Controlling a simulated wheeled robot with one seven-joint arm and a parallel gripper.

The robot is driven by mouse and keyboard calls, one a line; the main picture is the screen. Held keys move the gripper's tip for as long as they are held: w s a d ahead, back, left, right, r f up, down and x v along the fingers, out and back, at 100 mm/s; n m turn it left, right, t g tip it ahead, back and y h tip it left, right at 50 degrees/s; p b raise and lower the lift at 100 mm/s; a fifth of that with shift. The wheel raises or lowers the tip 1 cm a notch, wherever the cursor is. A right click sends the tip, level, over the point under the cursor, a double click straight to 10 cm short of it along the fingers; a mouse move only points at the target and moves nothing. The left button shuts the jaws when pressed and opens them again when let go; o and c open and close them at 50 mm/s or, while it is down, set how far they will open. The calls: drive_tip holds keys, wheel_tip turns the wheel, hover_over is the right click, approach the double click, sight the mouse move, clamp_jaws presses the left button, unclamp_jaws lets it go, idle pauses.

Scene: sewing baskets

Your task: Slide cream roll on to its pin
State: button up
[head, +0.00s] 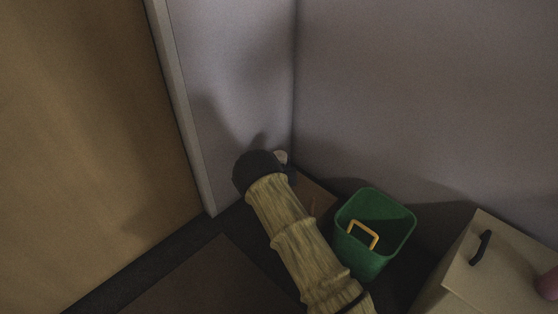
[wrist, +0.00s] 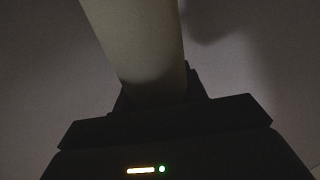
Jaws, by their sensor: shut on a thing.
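My gripper (wrist: 155,98) is shut on the cream roll (wrist: 138,42), which fills the upper middle of the wrist view and runs up out of the frame. In the head view a small pale end of the cream roll (head: 281,157) shows just past the dark end of my arm, near the wall corner. My arm hides most of the gripper and roll there. A brown board (head: 318,192) lies low in the corner, partly behind my arm. I cannot clearly make out a pin on it, and I cannot tell how the roll lines up with one.
A green bin (head: 371,261) with a yellow handle (head: 362,235) stands right of my arm. A beige box (head: 500,275) with a black handle (head: 480,247) is farther right, with a pinkish thing (head: 548,284) at the frame edge. Grey walls (head: 420,90) close in behind; a wooden panel (head: 90,130) is left.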

drive_tip(key=shift+f+b, duration=0.5)
drive_tip(key=shift+f, duration=0.4)
drive_tip(key=o, duration=1.1)
drive_tip(key=s+p, duration=0.9)
drive_tip(key=s, duration=0.8)
drive_tip(key=shift+s, duration=0.25)
